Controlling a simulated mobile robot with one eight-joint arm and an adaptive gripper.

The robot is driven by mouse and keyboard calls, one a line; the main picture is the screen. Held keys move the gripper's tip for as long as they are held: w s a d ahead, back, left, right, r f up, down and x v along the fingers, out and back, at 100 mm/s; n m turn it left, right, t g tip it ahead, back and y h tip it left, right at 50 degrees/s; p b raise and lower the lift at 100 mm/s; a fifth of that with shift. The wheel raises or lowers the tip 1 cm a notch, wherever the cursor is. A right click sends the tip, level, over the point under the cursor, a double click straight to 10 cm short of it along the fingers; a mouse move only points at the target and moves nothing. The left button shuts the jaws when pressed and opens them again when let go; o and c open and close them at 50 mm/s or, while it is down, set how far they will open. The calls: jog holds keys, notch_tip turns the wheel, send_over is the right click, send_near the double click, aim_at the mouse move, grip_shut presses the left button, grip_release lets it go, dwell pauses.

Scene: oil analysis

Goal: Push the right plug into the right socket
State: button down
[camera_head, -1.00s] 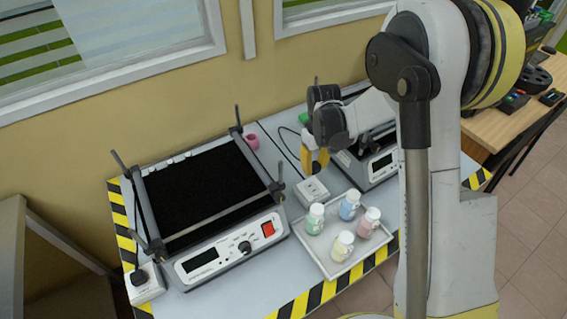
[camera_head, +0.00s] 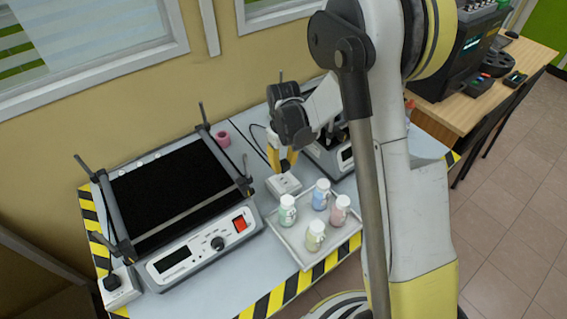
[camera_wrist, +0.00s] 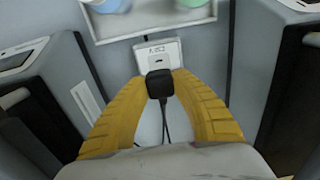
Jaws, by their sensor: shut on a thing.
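My gripper (camera_wrist: 161,82) has yellow fingers closed on the black right plug (camera_wrist: 159,86) in the wrist view. A dark cable hangs from the plug. The white right socket (camera_wrist: 157,57) is just beyond the plug, which covers its lower part. I cannot tell whether plug and socket touch. In the head view my gripper (camera_head: 284,162) points down just above and behind the right socket (camera_head: 285,184), and the plug is hidden between the fingers.
A white tray (camera_head: 297,254) with several coloured-label bottles stands in front of the socket. A large black-topped device (camera_head: 196,252) is on the left, another (camera_head: 335,165) on the right. A black plug (camera_head: 112,281) sits on the left socket (camera_head: 126,295).

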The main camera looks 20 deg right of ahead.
aim_at(284, 181)
jog(key=shift+f+b, duration=1.45)
jog(key=shift+f, duration=1.1)
jog(key=shift+b, duration=0.4)
dwell(0.3)
jog(key=shift+f+b, duration=0.6)
jog(key=c, duration=1)
grip_release()
jog(key=shift+c, duration=0.2)
jog(key=shift+r, duration=0.1)
notch_tip(284, 181, up, 12)
jog(key=shift+f, duration=0.1)
